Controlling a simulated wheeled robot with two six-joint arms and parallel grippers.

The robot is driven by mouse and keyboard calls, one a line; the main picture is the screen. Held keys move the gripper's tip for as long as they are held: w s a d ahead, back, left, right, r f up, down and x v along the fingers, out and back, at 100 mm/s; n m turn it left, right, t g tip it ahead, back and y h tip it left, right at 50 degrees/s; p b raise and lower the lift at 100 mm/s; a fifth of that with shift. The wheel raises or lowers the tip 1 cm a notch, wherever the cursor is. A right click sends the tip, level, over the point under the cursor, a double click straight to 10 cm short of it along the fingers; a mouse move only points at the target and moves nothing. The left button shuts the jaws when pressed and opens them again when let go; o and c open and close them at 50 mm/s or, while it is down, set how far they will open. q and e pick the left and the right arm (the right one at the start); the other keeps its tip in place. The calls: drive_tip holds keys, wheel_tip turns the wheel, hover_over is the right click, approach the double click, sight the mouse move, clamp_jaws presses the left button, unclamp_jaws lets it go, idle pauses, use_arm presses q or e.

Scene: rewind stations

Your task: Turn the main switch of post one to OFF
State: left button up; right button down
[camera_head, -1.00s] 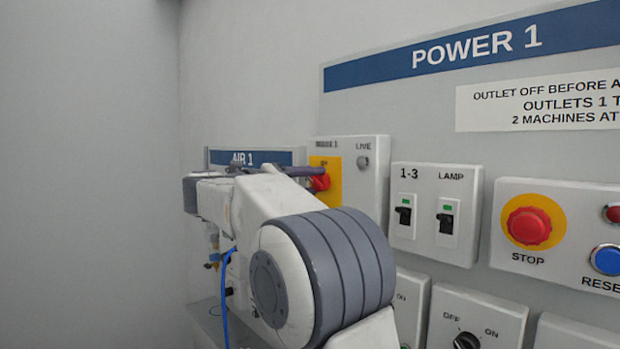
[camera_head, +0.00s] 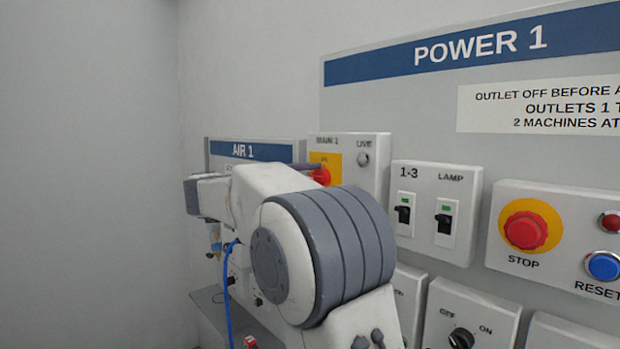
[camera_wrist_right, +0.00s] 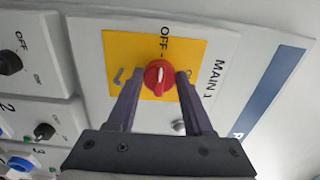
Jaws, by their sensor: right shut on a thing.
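I cannot tell for sure which mark the knob points to. In the head view the knob (camera_head: 321,177) shows in part behind my right arm, with a finger of the right gripper (camera_head: 312,167) at it. My left gripper is not in view.
Right of the MAIN 1 box are a breaker box (camera_head: 434,210), a red STOP button (camera_head: 526,231) and a blue RESET button (camera_head: 603,266). An AIR 1 panel (camera_head: 251,151) with a blue hose (camera_head: 228,290) stands behind my arm. A bare wall is at left.

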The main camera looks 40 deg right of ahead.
idle(0.3)
drive_tip(key=shift+c, duration=1.5)
unclamp_jaws()
drive_tip(key=shift+a, duration=0.1)
drive_tip(key=shift+f, duration=0.15)
